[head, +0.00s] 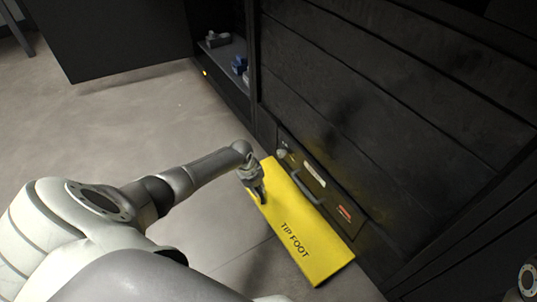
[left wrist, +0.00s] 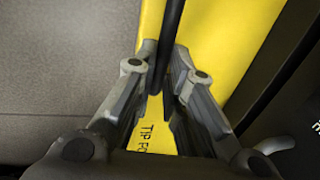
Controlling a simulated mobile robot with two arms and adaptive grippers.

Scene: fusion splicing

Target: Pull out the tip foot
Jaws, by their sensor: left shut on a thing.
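The tip foot (head: 297,232) is a yellow slab labelled "TIP FOOT". It sticks out from the base of the dark cabinet, low over the floor. In the left wrist view the yellow top (left wrist: 228,40) fills the background, with its lettering partly hidden behind the fingers. My left gripper (head: 260,193) is at the slab's outer left edge. In the left wrist view, the left gripper (left wrist: 163,88) has its fingers closed around a dark slim bar (left wrist: 173,35). How the bar joins the slab is hidden. My right gripper is not in view.
A dark cabinet front panel with a grey handle (head: 305,187) and small labels stands behind the slab. An open shelf (head: 228,55) at the back holds small blue and grey items. The grey floor (head: 130,130) to the left is clear.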

